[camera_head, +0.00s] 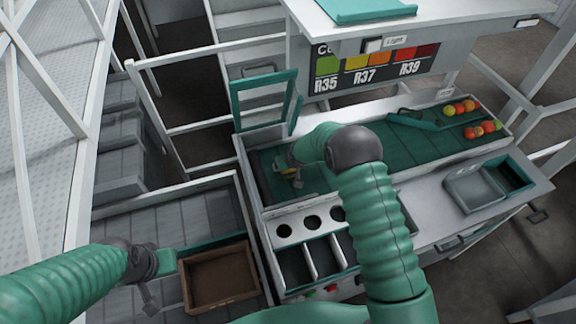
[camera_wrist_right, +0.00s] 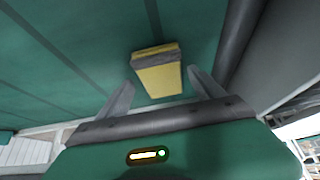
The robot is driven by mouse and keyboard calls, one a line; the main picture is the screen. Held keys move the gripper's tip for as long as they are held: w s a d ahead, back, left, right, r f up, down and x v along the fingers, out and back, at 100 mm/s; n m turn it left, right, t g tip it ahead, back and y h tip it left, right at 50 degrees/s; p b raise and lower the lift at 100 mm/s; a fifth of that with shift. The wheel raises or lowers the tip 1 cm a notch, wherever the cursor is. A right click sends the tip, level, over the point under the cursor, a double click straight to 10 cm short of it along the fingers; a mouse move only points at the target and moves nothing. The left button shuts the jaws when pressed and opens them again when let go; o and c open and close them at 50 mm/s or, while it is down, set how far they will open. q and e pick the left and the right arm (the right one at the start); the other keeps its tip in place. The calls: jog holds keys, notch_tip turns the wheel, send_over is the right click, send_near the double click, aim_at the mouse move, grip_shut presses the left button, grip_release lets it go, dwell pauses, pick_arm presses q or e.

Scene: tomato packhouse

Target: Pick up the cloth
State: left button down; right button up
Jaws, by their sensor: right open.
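A small yellow piece with a dark grey band (camera_wrist_right: 158,72), which looks like the cloth, lies on the green belt (camera_wrist_right: 60,60) in the right wrist view. My right gripper (camera_wrist_right: 162,82) is open, its fingers spread on either side of the yellow piece's near end. I cannot tell whether they touch it. In the head view my right gripper (camera_head: 290,176) is low over the belt's left end, with a bit of yellow at it. My left gripper (camera_head: 151,280) is beside a brown crate (camera_head: 187,284); its finger opening is unclear.
Tomatoes (camera_head: 462,107) lie at the belt's far right. A grey tray (camera_head: 471,190) stands on the right counter. Divided bins (camera_head: 322,257) are in front of the belt. A green-framed panel (camera_head: 264,99) stands upright behind its left end. A sign board (camera_head: 370,65) overhangs the back.

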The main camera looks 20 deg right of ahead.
jog(key=shift+a, duration=0.15)
jog(key=shift+a, duration=0.15)
jog(key=c, duration=1.4)
jog(key=shift+c, duration=0.2)
